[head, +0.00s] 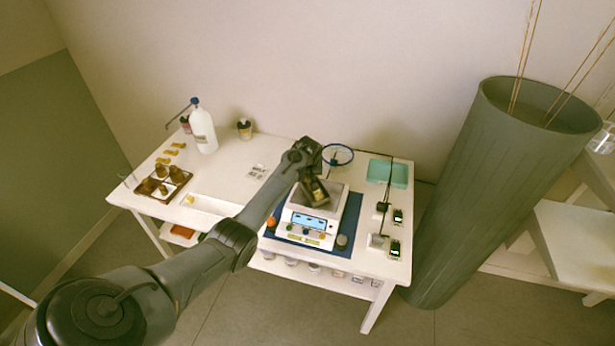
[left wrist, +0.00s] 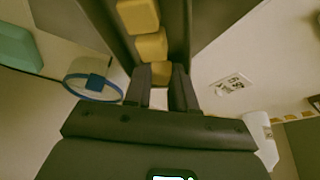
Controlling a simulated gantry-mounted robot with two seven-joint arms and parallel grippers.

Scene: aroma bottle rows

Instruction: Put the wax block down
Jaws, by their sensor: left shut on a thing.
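My left gripper (head: 313,186) reaches over the white scale (head: 308,222) on the table. In the left wrist view the fingers (left wrist: 163,88) are shut on a small yellow wax block (left wrist: 161,72). Two more yellow wax blocks, a nearer one (left wrist: 150,46) and a farther one (left wrist: 138,16), are lined up beyond it over a dark surface. In the head view the gripper hides most of the blocks and part of the scale's grey pan (head: 333,190). I cannot tell whether the held block touches the pan. My right gripper is not in view.
The scale stands on a blue mat (head: 351,215). A blue ring (head: 338,154) and a teal tray (head: 388,173) are behind and right of it. A white bottle (head: 203,131) and a brown jar tray (head: 178,177) stand left. A tall green planter (head: 505,180) stands right of the table.

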